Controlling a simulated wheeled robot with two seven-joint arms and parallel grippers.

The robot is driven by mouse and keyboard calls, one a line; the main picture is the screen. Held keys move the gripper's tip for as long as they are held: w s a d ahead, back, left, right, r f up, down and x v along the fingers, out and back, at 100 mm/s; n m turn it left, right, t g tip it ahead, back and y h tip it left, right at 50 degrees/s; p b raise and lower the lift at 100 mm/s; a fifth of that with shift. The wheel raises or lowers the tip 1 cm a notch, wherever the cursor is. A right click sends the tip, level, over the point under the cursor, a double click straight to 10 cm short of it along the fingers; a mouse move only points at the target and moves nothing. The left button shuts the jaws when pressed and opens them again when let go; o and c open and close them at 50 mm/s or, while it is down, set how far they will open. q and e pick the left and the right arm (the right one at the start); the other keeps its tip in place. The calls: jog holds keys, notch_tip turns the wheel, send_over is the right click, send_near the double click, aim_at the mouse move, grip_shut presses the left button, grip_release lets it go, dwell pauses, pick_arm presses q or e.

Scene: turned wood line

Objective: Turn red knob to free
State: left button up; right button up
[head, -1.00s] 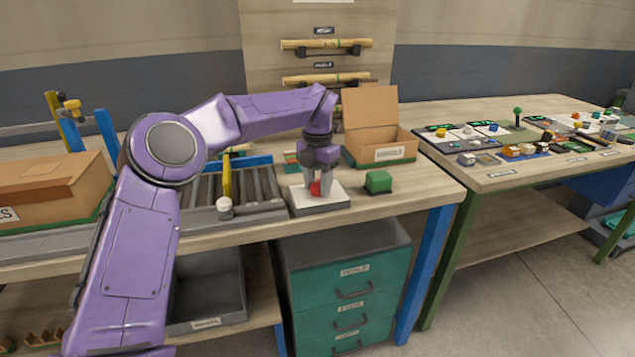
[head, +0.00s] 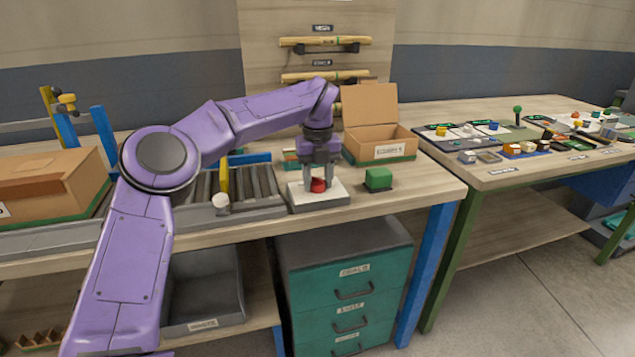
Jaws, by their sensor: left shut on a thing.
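The red knob (head: 318,186) sits on a white-topped grey plate (head: 338,196) near the bench's front edge. My left gripper (head: 318,184) points straight down over the plate, with its fingers on either side of the knob, shut on it. The fingers hide part of the knob, and I cannot read any marking of its position. My right gripper is out of view.
A green block (head: 378,179) stands just right of the plate. An open cardboard box (head: 381,147) is behind it. A roller conveyor (head: 262,187) with a yellow lever (head: 225,181) lies left of the plate. A closed carton (head: 48,182) is at far left.

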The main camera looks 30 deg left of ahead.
aim_at(318, 179)
pick_arm(q)
jog(key=shift+n+b, duration=0.35)
jog(key=shift+n, duration=0.65)
jog(key=shift+r, duration=0.1)
jog(key=o, duration=1.1)
jog(key=shift+c, duration=0.2)
notch_tip(318, 179, up, 10)
jog(key=p, duration=0.3)
jog(key=shift+r, duration=0.25)
